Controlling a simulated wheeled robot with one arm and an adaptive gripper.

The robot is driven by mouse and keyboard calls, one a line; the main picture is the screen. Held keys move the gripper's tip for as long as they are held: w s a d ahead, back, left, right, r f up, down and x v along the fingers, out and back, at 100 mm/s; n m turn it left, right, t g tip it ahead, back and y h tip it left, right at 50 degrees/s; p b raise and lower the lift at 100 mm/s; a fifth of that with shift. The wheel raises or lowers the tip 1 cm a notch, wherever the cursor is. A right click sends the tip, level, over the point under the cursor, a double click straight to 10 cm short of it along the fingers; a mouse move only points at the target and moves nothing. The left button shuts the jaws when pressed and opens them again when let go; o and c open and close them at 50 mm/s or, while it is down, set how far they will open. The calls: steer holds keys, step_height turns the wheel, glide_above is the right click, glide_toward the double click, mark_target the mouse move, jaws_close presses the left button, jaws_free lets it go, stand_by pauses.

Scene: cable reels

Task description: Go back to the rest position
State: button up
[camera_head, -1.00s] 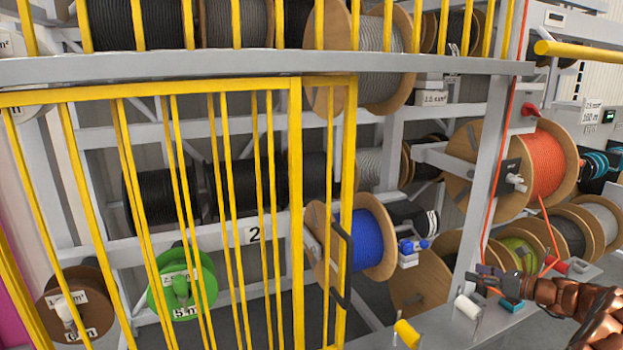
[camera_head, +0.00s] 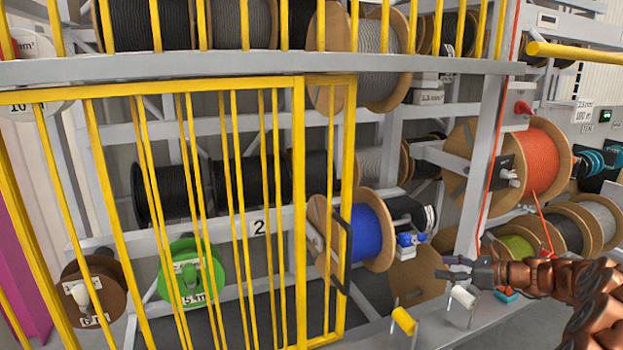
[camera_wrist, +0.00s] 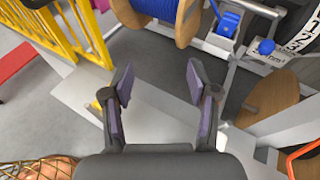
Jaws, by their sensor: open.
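My gripper (camera_head: 460,268) is at the lower right of the head view, at the end of my copper-coloured arm, above the grey bench and near a white spool (camera_head: 463,297). In the wrist view my gripper (camera_wrist: 158,92) has its two dark fingers spread wide, with nothing between them. Beyond the fingers lie a grey ledge and floor. The blue cable reel (camera_head: 368,232) stands left of my gripper in the head view, and it also shows at the top of the wrist view (camera_wrist: 182,18).
A yellow barred gate (camera_head: 300,200) fills the left and middle. An orange cable reel (camera_head: 538,165) hangs at the right, with an orange cable running down. A small yellow spool (camera_head: 404,321) stands on the bench (camera_head: 440,325). Green and brown reels are behind the bars.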

steer(key=s+a+r+n+g, duration=0.2)
steer(key=s+a+n, duration=0.15)
steer(key=a, duration=0.45)
steer(key=s+a+r+n+g, duration=0.3)
steer(key=s+a, duration=0.2)
steer(key=a, duration=0.3)
steer(key=s+a+n+g+h, duration=0.2)
steer(key=s+a+n+g, duration=0.2)
steer(key=s+a+n, duration=0.6)
steer(key=s+f+n+g+h, duration=0.2)
steer(key=s+n+h, duration=0.15)
steer(key=s, duration=1.45)
steer(key=s+d+f+n+h, duration=0.1)
steer(key=s+d+n+h, duration=0.1)
steer(key=s, duration=0.5)
steer(key=s+d+f+n+h, duration=0.1)
steer(key=s+d+n+h, duration=0.2)
steer(key=s+d, duration=0.3)
steer(key=shift+s+f+h, duration=0.35)
steer(key=shift+s+h, duration=0.1)
steer(key=shift+s, duration=0.25)
steer(key=shift+c, duration=0.3)
